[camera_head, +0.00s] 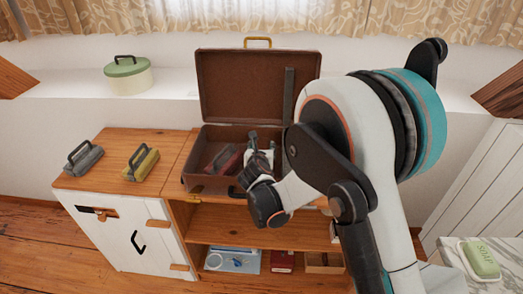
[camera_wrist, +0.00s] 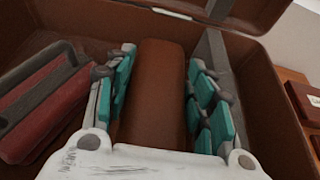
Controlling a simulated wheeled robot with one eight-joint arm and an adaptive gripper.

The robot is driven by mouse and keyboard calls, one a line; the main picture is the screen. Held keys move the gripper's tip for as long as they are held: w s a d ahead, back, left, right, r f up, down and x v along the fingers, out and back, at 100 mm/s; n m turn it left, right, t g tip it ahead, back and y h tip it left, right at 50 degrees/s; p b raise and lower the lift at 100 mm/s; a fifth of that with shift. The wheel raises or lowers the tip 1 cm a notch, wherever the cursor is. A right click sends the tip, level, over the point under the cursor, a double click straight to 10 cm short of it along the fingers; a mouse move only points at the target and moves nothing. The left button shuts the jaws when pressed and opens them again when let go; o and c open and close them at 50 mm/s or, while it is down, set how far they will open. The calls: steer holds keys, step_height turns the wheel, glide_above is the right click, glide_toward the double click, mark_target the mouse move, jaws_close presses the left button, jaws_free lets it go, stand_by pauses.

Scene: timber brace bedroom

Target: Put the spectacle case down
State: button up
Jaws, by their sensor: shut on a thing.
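The spectacle case (camera_wrist: 160,95) is a smooth brown rounded bar, upright in the middle of the wrist view. My gripper (camera_wrist: 160,62) is shut on it, with teal pads along both sides. In the head view my gripper (camera_head: 258,160) is inside the open brown suitcase (camera_head: 258,92), at the right of its lower half. My gripper hides the case there. I cannot tell whether the case touches the suitcase floor. A dark red block with a grey handle (camera_wrist: 45,100) lies in the suitcase just left of my gripper; it also shows in the head view (camera_head: 224,158).
The suitcase stands on a wooden cabinet (camera_head: 110,141), its lid raised behind. A grey handled block (camera_head: 82,160) and a yellow one (camera_head: 141,163) sit to its left. A green-lidded pot (camera_head: 128,78) is on the ledge. Lower shelves hold small items. Soap (camera_head: 481,259) is at right.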

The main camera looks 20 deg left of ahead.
steer(key=shift+f, duration=0.6)
steer(key=o, duration=1.1)
steer(key=shift+r, duration=0.1)
steer(key=shift+r, duration=0.25)
steer(key=p+v, duration=0.3)
steer(key=v, duration=0.9)
steer(key=shift+r, duration=0.25)
steer(key=shift+d, duration=0.15)
